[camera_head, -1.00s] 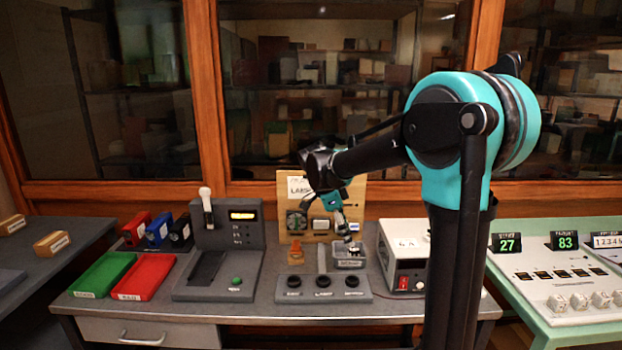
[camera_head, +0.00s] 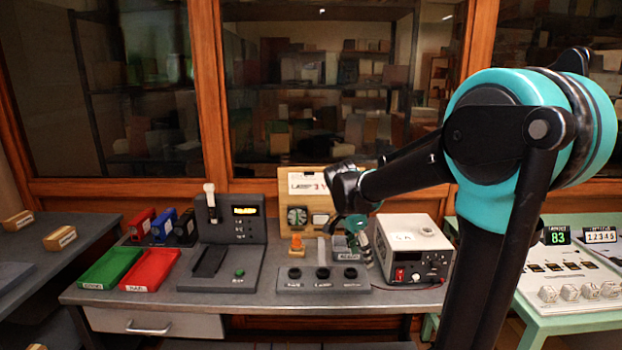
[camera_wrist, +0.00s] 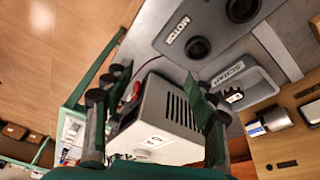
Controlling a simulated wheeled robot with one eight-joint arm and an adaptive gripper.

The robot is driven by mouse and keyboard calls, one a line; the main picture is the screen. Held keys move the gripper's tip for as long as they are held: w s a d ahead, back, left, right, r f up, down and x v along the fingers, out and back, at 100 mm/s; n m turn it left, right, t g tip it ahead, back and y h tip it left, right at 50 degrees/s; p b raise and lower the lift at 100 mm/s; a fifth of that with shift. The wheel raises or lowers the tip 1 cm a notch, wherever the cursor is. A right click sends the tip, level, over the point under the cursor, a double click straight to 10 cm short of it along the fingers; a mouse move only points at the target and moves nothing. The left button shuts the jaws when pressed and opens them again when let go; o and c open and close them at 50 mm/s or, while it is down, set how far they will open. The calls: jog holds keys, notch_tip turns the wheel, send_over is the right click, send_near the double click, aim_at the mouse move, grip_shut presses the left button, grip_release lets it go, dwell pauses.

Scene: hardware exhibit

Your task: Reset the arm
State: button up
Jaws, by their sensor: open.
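My black and teal arm reaches in from the right of the head view. The grey vented power box (camera_wrist: 165,115) lies beyond and below the fingers there.
A grey scrap tray (camera_wrist: 257,90) with a small black and white part in it stands beside the three-hole block (camera_head: 322,280). The power box (camera_head: 412,243) is close to my gripper. Green (camera_head: 108,268) and red (camera_head: 150,269) trays lie at left.

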jog(key=s+d+f+n+t+y, duration=0.1)
jog(key=s+d+f+n, duration=0.1)
jog(key=s+f+n, duration=0.4)
jog(key=s+d+f+n+t+y, duration=0.2)
jog(key=s+f+n, duration=0.4)
jog(key=s, duration=0.4)
jog(key=shift+s+d+n, duration=0.2)
jog(key=shift+d+n, duration=0.3)
jog(key=shift+n, duration=0.2)
jog(key=shift+c, duration=0.3)
